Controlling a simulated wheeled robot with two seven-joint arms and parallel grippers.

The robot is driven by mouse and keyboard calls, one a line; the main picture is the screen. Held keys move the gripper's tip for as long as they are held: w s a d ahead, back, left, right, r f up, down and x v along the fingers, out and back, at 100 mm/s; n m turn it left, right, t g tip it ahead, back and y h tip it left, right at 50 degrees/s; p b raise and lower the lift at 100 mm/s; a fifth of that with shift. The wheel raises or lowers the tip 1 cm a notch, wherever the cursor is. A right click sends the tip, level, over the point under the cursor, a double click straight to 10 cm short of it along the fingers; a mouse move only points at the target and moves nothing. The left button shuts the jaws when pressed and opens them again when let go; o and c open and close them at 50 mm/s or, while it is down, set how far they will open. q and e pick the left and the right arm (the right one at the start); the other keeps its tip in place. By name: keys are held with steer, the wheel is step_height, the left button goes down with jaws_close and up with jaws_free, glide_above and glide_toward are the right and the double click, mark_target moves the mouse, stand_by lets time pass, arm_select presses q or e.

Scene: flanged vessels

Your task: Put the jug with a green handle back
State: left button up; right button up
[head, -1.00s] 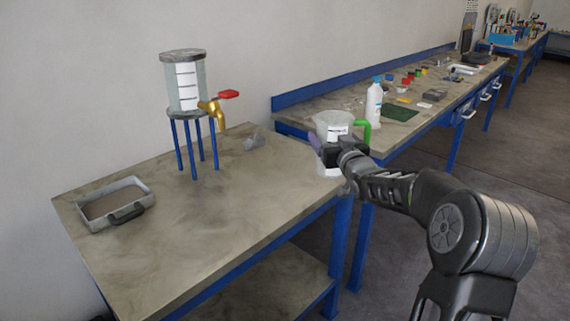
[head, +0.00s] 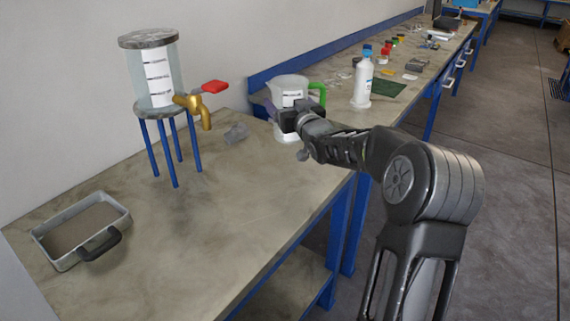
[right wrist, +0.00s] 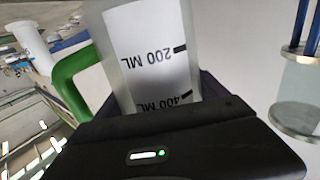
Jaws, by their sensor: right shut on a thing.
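The jug with a green handle (head: 291,86) is a clear, pale vessel with a white label. In the head view it is upright at the far right corner of the near table, its green handle on the right. My right gripper (head: 284,118) is shut on the jug from the front. The right wrist view shows the jug (right wrist: 150,50) close up, with 200 ML and 400 ML marks upside down and the green handle at left. The gripper hides part of the jug, and I cannot tell whether its base touches a surface. My left gripper is not in view.
A clear tank (head: 157,75) with a brass tap (head: 196,108) and red lever stands on blue legs on the near table. A grey tray (head: 66,256) with a black handle lies at left. A white bottle (head: 362,84) stands behind on the long bench. The near table's middle is clear.

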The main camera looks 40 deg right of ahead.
steer(key=shift+s+r, duration=0.1)
steer(key=shift+f, duration=3.15)
step_height(320, 180, down, 4)
steer(key=shift+r+p, duration=0.15)
steer(key=shift+p, duration=0.15)
steer(key=shift+f+b, duration=0.25)
steer(key=shift+b, duration=0.1)
steer(key=o, duration=1.5)
steer(key=shift+c, duration=0.2)
